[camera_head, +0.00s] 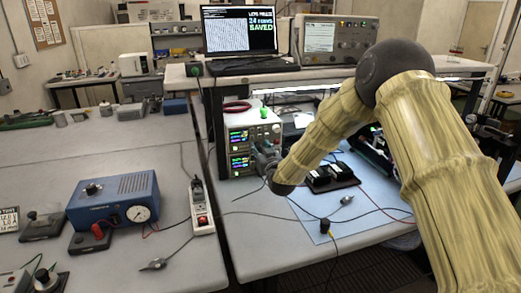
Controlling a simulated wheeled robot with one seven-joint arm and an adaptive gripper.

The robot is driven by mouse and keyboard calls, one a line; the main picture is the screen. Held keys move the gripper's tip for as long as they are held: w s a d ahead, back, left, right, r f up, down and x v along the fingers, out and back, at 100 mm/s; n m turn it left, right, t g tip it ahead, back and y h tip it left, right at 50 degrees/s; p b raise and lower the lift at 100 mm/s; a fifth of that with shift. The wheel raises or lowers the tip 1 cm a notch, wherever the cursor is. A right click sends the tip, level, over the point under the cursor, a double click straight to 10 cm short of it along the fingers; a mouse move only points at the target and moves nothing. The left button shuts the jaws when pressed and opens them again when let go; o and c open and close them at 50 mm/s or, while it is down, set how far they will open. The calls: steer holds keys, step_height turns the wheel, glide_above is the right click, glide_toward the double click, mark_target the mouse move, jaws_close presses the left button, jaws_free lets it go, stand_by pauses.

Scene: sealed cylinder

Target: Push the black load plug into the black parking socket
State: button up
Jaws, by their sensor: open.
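My gripper (264,156) is at the lower right front of a white bench instrument (240,140) with two lit displays. It is open, small in view and partly hidden by its own wrist. I cannot tell whether it touches anything. A dark block (330,177) with several raised black parts lies on the blue mat to the right of my wrist. I cannot make out for certain which black piece is the load plug or which is the parking socket.
A blue box with a gauge (112,200) stands on the left bench. A white power strip (201,208) lies near the gap between benches. Thin leads cross the blue mat (374,220). A laptop (240,34) stands on the rear shelf. The mat's front part is mostly clear.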

mark_target(261, 151)
stand_by(0.8)
jaws_close()
steer(key=shift+s+d, duration=0.2)
steer(key=shift+s, duration=0.5)
steer(key=shift+s, duration=0.1)
steer(key=shift+b+v, duration=0.35)
steer(key=shift+v, duration=1.4)
steer(key=shift+s+d, duration=0.15)
steer(key=shift+s, duration=0.25)
